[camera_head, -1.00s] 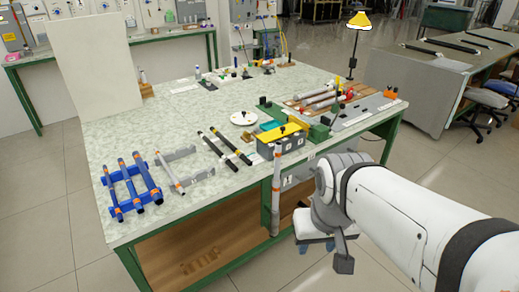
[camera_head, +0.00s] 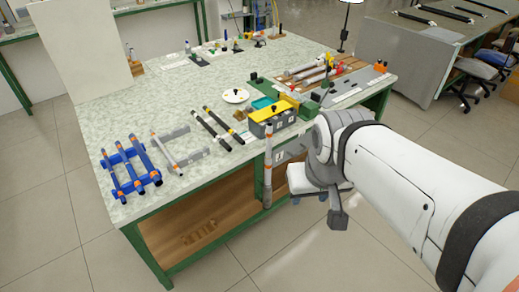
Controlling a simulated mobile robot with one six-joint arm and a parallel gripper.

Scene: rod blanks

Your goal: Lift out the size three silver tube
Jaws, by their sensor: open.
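Size marks on the tubes are too small to read. My white arm comes in from the right. My gripper (camera_head: 337,216) hangs low in front of the table, right of the upright tube and apart from it. It is open; its fingers are partly hidden by my arm and nothing shows between them.
A blue rack (camera_head: 137,186) with several banded rods stands at the front-left corner. Two black rods (camera_head: 211,129) lie right of the grey rack. A grey box with a yellow top (camera_head: 272,118) sits near the front edge.

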